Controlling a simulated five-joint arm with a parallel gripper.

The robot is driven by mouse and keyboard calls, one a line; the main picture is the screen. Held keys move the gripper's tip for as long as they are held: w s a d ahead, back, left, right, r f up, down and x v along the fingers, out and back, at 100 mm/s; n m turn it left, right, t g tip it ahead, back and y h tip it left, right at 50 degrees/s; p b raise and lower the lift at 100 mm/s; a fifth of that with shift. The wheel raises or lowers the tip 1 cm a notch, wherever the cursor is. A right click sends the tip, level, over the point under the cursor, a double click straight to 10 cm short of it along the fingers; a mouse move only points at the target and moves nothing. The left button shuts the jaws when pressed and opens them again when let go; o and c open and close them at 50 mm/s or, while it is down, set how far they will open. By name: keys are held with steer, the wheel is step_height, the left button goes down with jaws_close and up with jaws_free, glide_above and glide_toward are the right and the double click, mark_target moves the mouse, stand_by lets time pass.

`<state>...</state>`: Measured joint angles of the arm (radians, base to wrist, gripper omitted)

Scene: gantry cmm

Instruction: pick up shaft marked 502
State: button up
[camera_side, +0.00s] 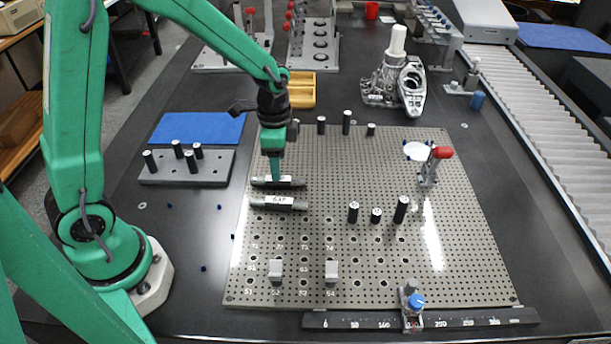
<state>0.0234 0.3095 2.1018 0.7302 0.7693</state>
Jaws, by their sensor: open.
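Two dark shafts with white labels lie side by side on the perforated metal plate (470,230), left of its middle. The farther shaft (297,184) is partly hidden by my gripper, and its number cannot be read. The nearer shaft (299,206) has a label that is too small to read surely; it does not look like 502. My gripper (276,178) points down at the middle of the farther shaft, with its tips at or just above it. It is open, but whether its jaws straddle the shaft cannot be told.
Several upright black pins stand on the plate, such as the tall pin (401,210) to the right. Two light blocks (275,272) stand near the front. A red-tipped clamp (432,165) stands at right. A grey block with pins (215,170) is at left. A metal casting (395,85) stands behind.

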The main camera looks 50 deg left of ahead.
steer(key=shift+s+f, duration=0.15)
steer(key=shift+f, duration=2.35)
steer(key=shift+c, duration=0.2)
jaws_close()
